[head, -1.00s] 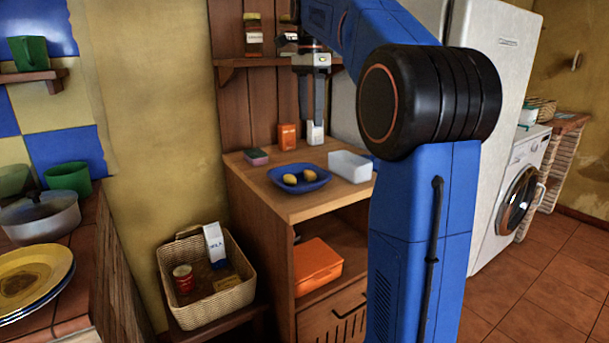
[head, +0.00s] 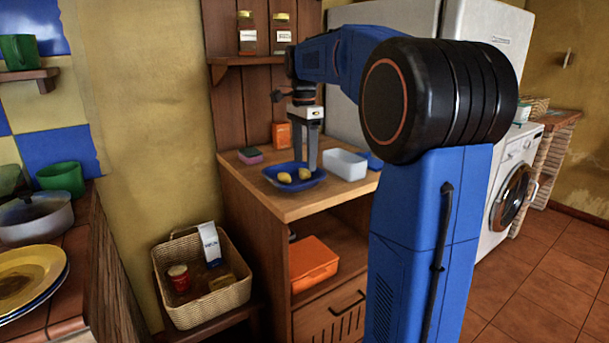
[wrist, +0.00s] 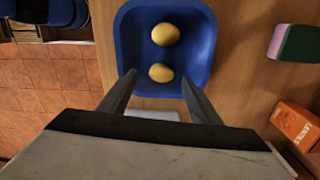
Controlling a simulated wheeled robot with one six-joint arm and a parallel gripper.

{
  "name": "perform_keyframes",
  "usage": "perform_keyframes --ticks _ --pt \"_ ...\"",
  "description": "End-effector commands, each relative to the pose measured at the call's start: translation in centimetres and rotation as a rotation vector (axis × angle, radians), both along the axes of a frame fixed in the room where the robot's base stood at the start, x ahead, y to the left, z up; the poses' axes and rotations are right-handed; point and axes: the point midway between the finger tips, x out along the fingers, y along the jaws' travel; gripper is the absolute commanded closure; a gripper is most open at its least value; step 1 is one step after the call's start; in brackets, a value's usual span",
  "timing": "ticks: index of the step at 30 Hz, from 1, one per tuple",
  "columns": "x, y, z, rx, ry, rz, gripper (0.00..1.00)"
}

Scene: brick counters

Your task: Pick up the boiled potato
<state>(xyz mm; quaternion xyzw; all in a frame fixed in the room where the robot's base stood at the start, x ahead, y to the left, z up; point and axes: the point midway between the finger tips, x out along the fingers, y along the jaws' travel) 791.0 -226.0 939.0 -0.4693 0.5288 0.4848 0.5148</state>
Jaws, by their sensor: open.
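Two yellow boiled potatoes lie apart in a blue dish on the wooden counter. In the head view one potato (head: 284,177) is on the left and the other potato (head: 304,173) on the right. In the wrist view they show as a farther potato (wrist: 165,34) and a nearer potato (wrist: 160,73). The blue dish (head: 268,178) also shows in the wrist view (wrist: 200,52). My gripper (head: 312,166) is open and empty, pointing down at the dish's back right. In the wrist view its fingers (wrist: 157,85) are spread to either side of the nearer potato.
A white tub (head: 345,164) stands right of the dish. A sponge (head: 250,155) and an orange box (head: 281,135) are behind it. A shelf with jars (head: 247,35) is above. The counter's front strip (head: 290,207) is clear.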

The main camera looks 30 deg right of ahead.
Motion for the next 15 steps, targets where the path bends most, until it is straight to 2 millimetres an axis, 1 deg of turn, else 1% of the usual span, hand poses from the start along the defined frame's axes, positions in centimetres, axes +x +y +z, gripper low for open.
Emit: perform_keyframes --ticks 1,3,7,10,15 --pt "0.1 0.0 -0.8 0.0 0.002 0.0 0.43" --pt "0.2 0.0 -1.8 0.0 0.002 0.0 0.43" --pt "0.1 0.0 -3.0 0.0 0.001 0.0 0.43" --pt "0.1 0.0 -3.4 0.0 0.0 0.0 0.43" --pt "0.2 0.0 -3.5 0.0 -0.001 0.0 0.43"
